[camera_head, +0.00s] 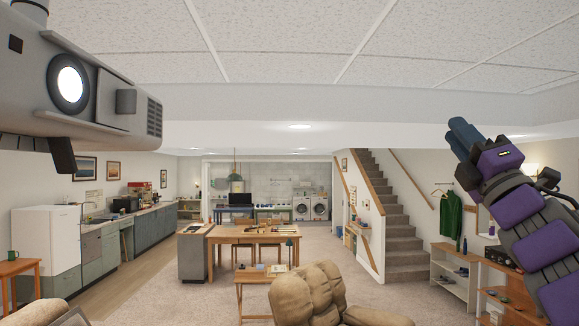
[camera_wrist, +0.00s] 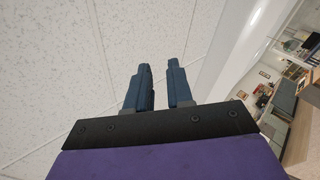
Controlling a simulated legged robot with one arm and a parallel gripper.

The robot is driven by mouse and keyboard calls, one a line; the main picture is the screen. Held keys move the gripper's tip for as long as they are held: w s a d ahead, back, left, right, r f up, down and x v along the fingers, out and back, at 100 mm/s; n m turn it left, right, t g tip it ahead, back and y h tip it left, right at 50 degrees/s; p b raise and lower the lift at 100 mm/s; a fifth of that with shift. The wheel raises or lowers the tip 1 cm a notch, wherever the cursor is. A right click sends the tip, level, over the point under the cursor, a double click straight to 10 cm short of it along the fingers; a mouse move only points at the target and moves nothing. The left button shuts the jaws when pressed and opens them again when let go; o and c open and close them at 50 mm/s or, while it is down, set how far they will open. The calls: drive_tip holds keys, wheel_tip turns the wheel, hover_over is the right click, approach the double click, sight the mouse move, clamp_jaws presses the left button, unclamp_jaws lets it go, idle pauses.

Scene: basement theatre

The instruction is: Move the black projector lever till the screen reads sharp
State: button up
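The grey projector (camera_head: 90,85) hangs at the upper left of the head view, close to the camera, with its lit round lens facing my side. A black lever (camera_head: 62,155) juts down from its underside. My gripper (camera_head: 458,130) is raised at the right of the head view, far across the picture from the projector and touching nothing. In the wrist view my gripper (camera_wrist: 159,66) shows two blue fingers with a gap between them, open and empty, against the ceiling. No screen is in view, so its sharpness cannot be read.
A low ceiling (camera_head: 290,45) is overhead. A tan recliner (camera_head: 310,295) stands in front at the bottom, with a wooden table (camera_head: 240,235) behind it. Shelves (camera_head: 455,275) stand at the right. The space between my gripper and the projector looks clear.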

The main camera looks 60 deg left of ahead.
drive_tip(key=s+a+n+g+h, duration=0.1)
drive_tip(key=s+a+n+g, duration=0.1)
drive_tip(key=s+n+g, duration=0.6)
drive_tip(key=s+a+n+g, duration=0.3)
drive_tip(key=s+n+g, duration=0.3)
drive_tip(key=g, duration=0.4)
drive_tip(key=n+g+h, duration=1)
drive_tip(key=n+h, duration=1.1)
drive_tip(key=n, duration=0.2)
approach(76, 162)
drive_tip(key=p+x, duration=0.2)
drive_tip(key=x, duration=0.6)
drive_tip(key=shift+s, duration=0.2)
drive_tip(key=shift+a, duration=0.1)
drive_tip(key=shift+c, duration=0.5)
clamp_jaws()
